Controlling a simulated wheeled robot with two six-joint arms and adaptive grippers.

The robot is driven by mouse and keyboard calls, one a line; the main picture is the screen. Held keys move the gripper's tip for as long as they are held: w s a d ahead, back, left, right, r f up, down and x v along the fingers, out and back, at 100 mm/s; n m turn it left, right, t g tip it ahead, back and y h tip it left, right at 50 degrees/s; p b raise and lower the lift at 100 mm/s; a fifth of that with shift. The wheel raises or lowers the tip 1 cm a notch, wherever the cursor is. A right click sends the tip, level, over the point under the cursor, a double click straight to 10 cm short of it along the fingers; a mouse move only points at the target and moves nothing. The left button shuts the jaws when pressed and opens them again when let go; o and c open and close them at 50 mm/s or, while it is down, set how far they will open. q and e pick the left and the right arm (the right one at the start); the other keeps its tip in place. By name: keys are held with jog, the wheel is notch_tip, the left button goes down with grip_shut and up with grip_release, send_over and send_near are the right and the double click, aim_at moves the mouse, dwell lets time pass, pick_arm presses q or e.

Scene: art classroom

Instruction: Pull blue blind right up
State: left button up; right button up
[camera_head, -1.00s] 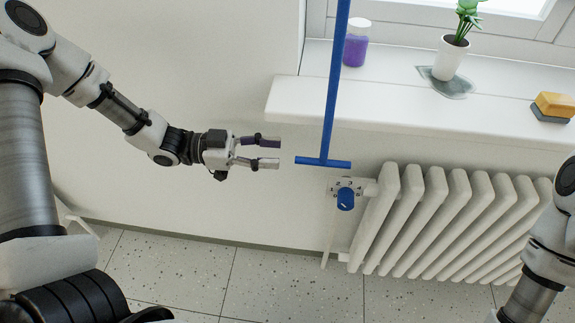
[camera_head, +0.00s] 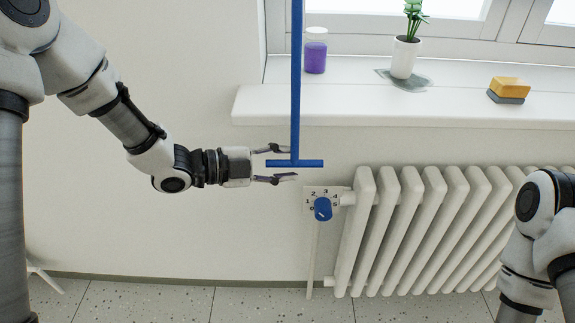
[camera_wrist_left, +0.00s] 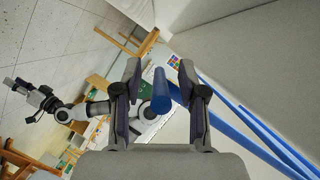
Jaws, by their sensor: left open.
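The blue blind pull is a long blue rod (camera_head: 296,80) that hangs from the top of the head view and ends in a short blue crossbar (camera_head: 310,163). My left gripper (camera_head: 283,163) is open. Its two fingers reach in from the left, one above and one below the crossbar's left end. In the left wrist view the round blue end of the crossbar (camera_wrist_left: 160,92) shows between the spread fingers, with no clear contact. The blind itself is out of view. My right arm is at the right edge; its gripper is small in the left wrist view (camera_wrist_left: 26,98).
A white window sill (camera_head: 260,103) holds a purple jar (camera_head: 315,55), a potted plant (camera_head: 404,57) and yellow-grey sponges (camera_head: 508,88). Below are a white radiator (camera_head: 410,215) and its blue valve knob (camera_head: 322,209). The wall left of the rod is clear.

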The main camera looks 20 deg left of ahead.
pick_arm(q)
jog(key=shift+w+d, duration=0.2)
jog(key=shift+d, duration=0.1)
jog(key=shift+c, duration=0.3)
jog(key=c, duration=0.5)
jog(key=shift+a+f, duration=0.1)
grip_shut()
